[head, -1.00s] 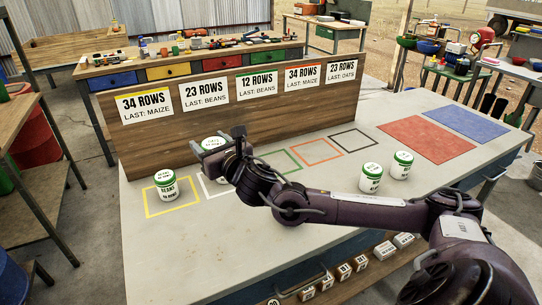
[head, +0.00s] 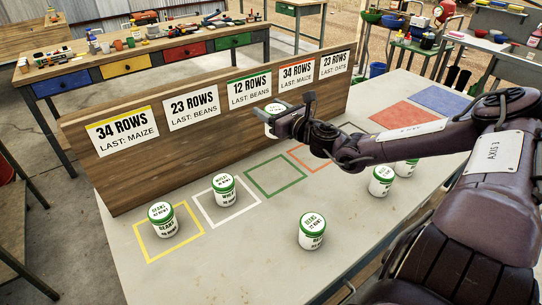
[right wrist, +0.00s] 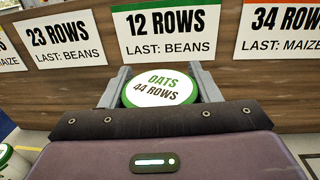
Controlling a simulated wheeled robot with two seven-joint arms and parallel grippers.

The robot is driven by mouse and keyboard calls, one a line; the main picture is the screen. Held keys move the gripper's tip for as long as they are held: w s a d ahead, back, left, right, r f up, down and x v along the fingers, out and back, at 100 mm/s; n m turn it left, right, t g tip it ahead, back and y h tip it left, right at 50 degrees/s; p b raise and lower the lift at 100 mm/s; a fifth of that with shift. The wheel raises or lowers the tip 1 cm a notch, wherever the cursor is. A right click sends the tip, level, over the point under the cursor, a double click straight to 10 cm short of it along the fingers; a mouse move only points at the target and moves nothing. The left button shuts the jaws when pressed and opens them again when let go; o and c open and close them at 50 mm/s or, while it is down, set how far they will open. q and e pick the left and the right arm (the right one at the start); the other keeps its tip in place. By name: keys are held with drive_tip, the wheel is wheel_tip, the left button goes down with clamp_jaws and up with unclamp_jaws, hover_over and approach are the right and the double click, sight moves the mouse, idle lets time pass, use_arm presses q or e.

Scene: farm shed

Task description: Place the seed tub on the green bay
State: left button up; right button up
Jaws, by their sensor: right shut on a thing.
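A white seed tub with a green lid (head: 275,108) is in my right gripper (head: 271,120), raised above the table in front of the sign board. In the right wrist view the lid (right wrist: 160,92) reads OATS, 44 ROWS, with a finger on each side. The green bay (head: 276,175) is an empty green outline on the table, below the held tub. The 12 ROWS, LAST: BEANS sign (right wrist: 171,32) is straight ahead in the wrist view. My left gripper is not in view.
One tub (head: 161,219) stands in the yellow bay and another (head: 224,188) in the white bay. A beans tub (head: 312,232) stands at the front; two more tubs (head: 381,182) stand to the right. The orange bay (head: 312,157) is partly hidden by my arm.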

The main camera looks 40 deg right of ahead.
drive_tip(key=shift+f+b, duration=1)
drive_tip(key=shift+f, duration=7)
drive_tip(key=shift+f, duration=0.1)
drive_tip(key=o, duration=1.1)
drive_tip(key=shift+c, duration=0.2)
drive_tip(key=shift+s, duration=0.15)
